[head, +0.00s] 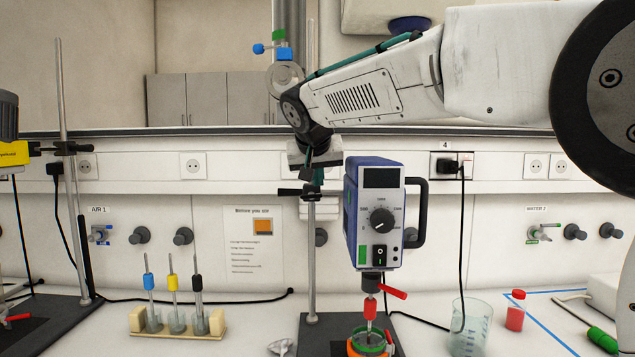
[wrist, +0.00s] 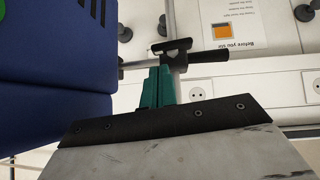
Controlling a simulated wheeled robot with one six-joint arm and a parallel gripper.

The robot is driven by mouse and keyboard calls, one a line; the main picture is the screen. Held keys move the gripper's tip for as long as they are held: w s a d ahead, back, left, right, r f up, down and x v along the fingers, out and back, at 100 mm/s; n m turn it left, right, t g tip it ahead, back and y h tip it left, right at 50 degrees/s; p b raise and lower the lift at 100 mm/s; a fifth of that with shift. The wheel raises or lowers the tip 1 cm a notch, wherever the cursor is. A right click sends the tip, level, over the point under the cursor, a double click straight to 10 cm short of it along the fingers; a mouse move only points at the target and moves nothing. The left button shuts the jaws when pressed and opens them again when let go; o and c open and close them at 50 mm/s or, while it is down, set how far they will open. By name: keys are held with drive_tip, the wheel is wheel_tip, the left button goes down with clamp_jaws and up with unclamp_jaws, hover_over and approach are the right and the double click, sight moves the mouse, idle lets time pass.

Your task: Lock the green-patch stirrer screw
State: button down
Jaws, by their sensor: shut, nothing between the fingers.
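The stirrer (head: 375,215) is a blue box with a dark display, a dial and a green patch (head: 362,256) low on its front left edge. Its blue side fills the left of the wrist view (wrist: 50,60), with a green patch (wrist: 50,12) there too. A black clamp screw with a crossbar (head: 290,192) sits left of the stirrer on the upright rod; it also shows in the wrist view (wrist: 208,57). My gripper (head: 318,178) is shut and empty, just above the clamp. Its teal fingertips (wrist: 160,72) overlap the screw in the wrist view; I cannot tell if they touch.
A red lever (head: 393,292) sticks out below the stirrer, above a green-rimmed vessel (head: 368,338). A beaker (head: 468,325) and a red-capped bottle (head: 515,310) stand right. A rack (head: 180,333) with several stirrers stands left. Another stand (head: 68,200) is far left.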

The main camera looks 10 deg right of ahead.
drive_tip(key=w+r+v, duration=0.1)
drive_tip(key=w+v, duration=0.1)
drive_tip(key=v, duration=1)
drive_tip(key=shift+s+r, duration=0.35)
drive_tip(key=shift+r, duration=0.35)
